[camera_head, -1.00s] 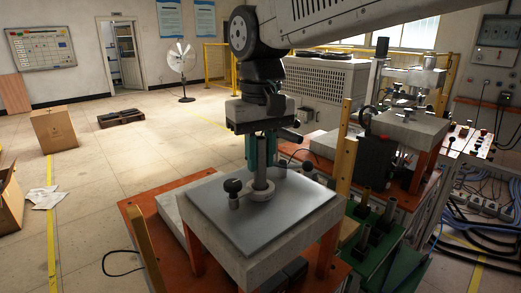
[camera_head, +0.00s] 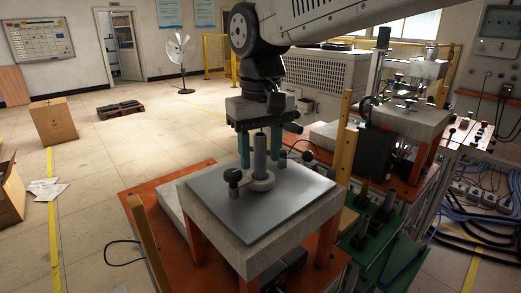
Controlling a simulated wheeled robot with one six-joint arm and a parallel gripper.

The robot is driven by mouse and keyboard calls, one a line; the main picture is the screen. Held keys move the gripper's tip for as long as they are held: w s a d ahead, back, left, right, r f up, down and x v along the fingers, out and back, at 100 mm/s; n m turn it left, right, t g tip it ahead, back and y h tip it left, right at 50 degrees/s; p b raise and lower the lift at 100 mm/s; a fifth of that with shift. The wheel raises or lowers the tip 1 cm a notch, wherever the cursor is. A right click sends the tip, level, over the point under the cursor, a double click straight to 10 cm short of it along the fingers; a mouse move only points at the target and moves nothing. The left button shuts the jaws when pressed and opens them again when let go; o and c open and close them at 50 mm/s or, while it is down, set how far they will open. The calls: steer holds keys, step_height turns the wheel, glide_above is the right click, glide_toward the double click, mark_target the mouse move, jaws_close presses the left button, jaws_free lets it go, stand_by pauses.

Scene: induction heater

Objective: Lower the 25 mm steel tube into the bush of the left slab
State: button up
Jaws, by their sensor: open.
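The steel tube (camera_head: 260,156) is a grey cylinder standing upright in the round bush (camera_head: 261,183) on the left slab (camera_head: 240,215). How deep it sits inside the bush is hidden. My gripper (camera_head: 261,161) is above the slab, with one green finger on each side of the tube's upper part. The fingers are spread, with a visible gap between each finger and the tube. The left slab has a smooth grey top plate and stands on orange legs.
A black knob (camera_head: 232,177) stands on the slab just left of the bush. A yellow post (camera_head: 346,138) rises behind on the right. A green rack (camera_head: 372,238) with dark upright pieces is at the slab's right. Another slab on orange legs (camera_head: 408,118) stands farther right.

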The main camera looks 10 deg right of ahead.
step_height(320, 180, up, 8)
stand_by(0.5)
steer(key=shift+f, duration=0.1)
steer(key=s+d+f+m, duration=0.2)
steer(key=s+d+f, duration=0.5)
steer(key=s+d, duration=0.2)
steer(key=s+d+f+m+t, duration=0.1)
steer(key=s+d+f+m, duration=0.1)
steer(key=s+d+f, duration=0.6)
steer(key=s+d, duration=0.2)
steer(key=d, duration=0.1)
steer(key=shift+s+d+f, duration=0.15)
steer(key=shift+d+f, duration=0.05)
steer(key=shift+d, duration=0.15)
